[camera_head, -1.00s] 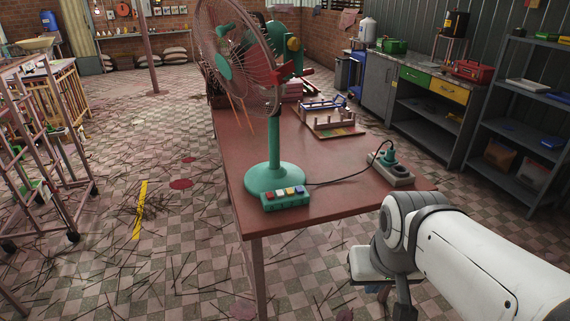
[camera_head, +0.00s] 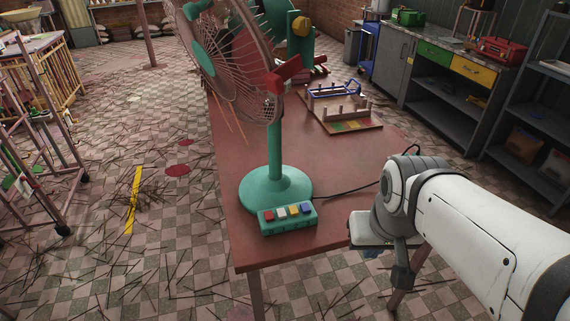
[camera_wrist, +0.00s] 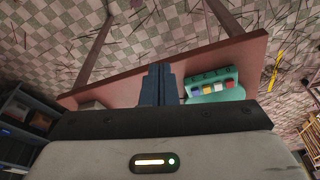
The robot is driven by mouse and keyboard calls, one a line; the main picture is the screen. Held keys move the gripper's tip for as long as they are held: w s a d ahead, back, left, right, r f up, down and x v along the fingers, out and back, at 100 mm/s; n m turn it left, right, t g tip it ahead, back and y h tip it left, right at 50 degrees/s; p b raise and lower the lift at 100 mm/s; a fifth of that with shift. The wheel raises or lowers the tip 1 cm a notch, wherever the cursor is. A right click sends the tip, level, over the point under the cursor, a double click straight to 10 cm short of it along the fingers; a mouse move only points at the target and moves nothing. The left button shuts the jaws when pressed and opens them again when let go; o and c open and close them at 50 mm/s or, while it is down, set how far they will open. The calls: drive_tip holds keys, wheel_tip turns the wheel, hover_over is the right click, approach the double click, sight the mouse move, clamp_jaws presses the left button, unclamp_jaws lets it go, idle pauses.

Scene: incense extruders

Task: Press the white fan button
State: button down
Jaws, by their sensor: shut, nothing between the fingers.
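The white button (camera_head: 281,212) is second from the left in the row on the teal control box, between the red button (camera_head: 269,216) and the yellow button (camera_head: 294,210); a blue button (camera_head: 306,208) is at the right end. The box sits at the foot of the teal fan (camera_head: 275,186), near the table's front edge. In the wrist view, the white button (camera_wrist: 219,87) is right of my gripper (camera_wrist: 158,68). My gripper is shut and empty, apart from the buttons. In the head view it is mostly hidden under my wrist, right of the box.
The fan stands on a reddish table (camera_head: 350,160). A wooden rack (camera_head: 340,112) stands farther back on it. A dark cord runs right from the fan's base. A grey shelf (camera_head: 530,120) is at the right. The tabletop between box and rack is clear.

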drive_tip(key=shift+a, duration=0.1)
drive_tip(key=m+t+y+p, duration=0.2)
drive_tip(key=m+y+p, duration=0.65)
drive_tip(key=m, duration=0.65)
hover_over(285, 213)
wheel_tip(285, 213, down, 6)
drive_tip(key=f, duration=0.1)
drive_tip(key=shift+r+h, duration=0.25)
drive_tip(key=shift+h, duration=0.1)
drive_tip(key=shift+f, duration=0.15)
wheel_tip(285, 213, down, 7)
drive_tip(key=b, duration=0.4)
drive_tip(key=shift+s+b, duration=0.1)
drive_tip(key=shift+b, duration=0.2)
drive_tip(key=shift+f+b, duration=0.8)
drive_tip(key=shift+b, duration=0.1)
